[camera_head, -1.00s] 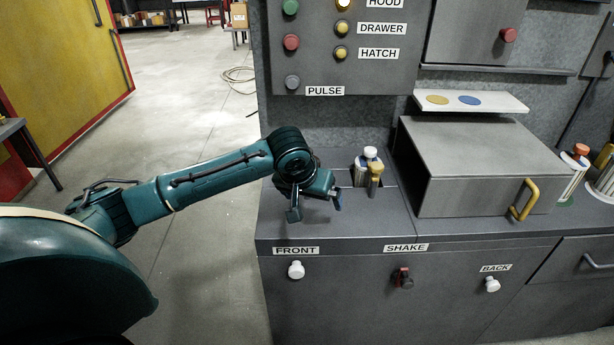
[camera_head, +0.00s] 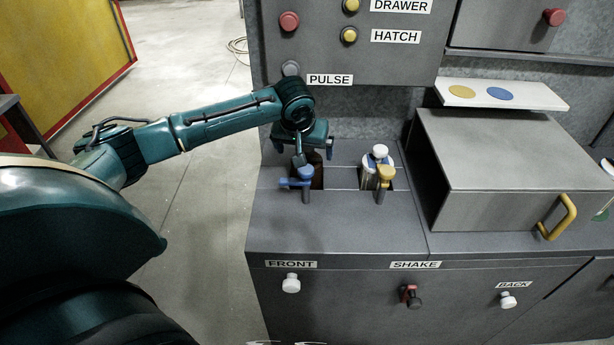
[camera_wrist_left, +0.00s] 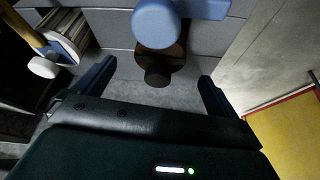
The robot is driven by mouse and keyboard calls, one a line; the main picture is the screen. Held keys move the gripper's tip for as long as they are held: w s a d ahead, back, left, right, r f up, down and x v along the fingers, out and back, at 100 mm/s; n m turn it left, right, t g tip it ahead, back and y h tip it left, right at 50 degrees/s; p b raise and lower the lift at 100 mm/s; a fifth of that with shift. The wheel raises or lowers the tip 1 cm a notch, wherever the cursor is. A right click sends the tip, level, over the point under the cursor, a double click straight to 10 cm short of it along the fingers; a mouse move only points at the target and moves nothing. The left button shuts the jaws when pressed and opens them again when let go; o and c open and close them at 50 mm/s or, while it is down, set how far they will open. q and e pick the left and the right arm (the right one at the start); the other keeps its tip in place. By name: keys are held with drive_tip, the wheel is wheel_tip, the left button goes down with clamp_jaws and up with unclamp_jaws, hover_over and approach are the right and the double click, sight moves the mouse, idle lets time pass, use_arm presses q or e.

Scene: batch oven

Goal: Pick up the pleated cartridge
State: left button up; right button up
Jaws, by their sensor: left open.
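A cartridge with a white cap and a pale, ribbed body (camera_head: 369,180) stands in the right slot of the counter, beside a yellow latch (camera_head: 386,174). Its white cap also shows at the left of the left wrist view (camera_wrist_left: 43,67). A dark brown cartridge (camera_head: 317,172) stands in the left slot, partly hidden by a blue latch (camera_head: 297,181) and my gripper. My left gripper (camera_head: 303,150) is open above this left slot. In the left wrist view the dark cartridge's knob (camera_wrist_left: 157,77) lies between the open fingers, apparently untouched. My right gripper is out of view.
A grey box with a yellow handle (camera_head: 558,216) stands right of the slots. A white shelf with coloured discs (camera_head: 530,97) is above it. The button panel (camera_head: 330,50) rises close behind my gripper. White and red knobs are on the counter front.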

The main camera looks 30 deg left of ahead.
sight(313, 158)
use_arm(q)
drive_tip(key=shift+x, duration=3.6)
drive_tip(key=shift+r, duration=0.1)
drive_tip(key=shift+c, duration=0.5)
drive_tip(key=shift+w+a, duration=0.1)
drive_tip(key=c, duration=1.6)
drive_tip(key=shift+r, duration=0.1)
